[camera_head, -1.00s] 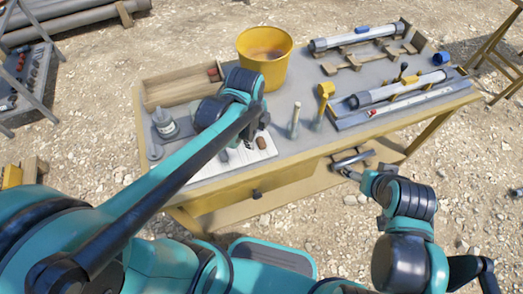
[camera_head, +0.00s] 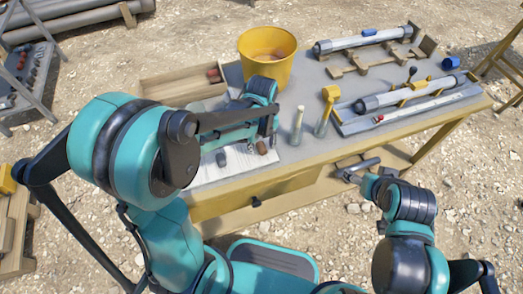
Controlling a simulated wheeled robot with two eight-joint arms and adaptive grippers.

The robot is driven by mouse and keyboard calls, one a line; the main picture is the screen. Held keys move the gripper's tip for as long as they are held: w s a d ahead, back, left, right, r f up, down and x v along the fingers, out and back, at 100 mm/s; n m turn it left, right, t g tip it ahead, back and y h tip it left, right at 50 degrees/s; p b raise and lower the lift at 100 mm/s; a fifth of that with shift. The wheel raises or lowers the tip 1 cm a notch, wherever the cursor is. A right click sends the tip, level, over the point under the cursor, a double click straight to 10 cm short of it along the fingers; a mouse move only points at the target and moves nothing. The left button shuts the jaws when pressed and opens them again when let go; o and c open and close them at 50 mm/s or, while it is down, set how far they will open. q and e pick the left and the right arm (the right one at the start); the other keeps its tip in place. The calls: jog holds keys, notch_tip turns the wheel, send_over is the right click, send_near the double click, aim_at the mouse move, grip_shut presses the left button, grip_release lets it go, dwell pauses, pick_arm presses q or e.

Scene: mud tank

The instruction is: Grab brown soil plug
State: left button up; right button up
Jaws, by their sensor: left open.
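The brown soil plug (camera_head: 262,147) is a small dark brown piece on the white sheet (camera_head: 232,172) near the table's front edge. A dark grey plug (camera_head: 221,158) lies to its left. My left gripper (camera_head: 275,128) is open just above and to the right of the brown plug, apart from it as far as I can tell; my forearm and wrist hide part of the sheet. My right gripper (camera_head: 347,174) is low in front of the table, far from the plug, and its jaws are too small to read.
A yellow bucket (camera_head: 268,62) stands behind my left wrist. Upright tools, a pale-topped one (camera_head: 298,124) and a yellow-headed one (camera_head: 328,107), stand close to the right. Long tubes (camera_head: 405,94) in racks fill the right side. A wooden tray (camera_head: 180,83) is at the back left.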

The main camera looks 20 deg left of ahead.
pick_arm(q)
jog(key=shift+w+f, duration=0.1)
jog(key=shift+f, duration=0.5)
grip_shut()
jog(key=shift+r, duration=0.1)
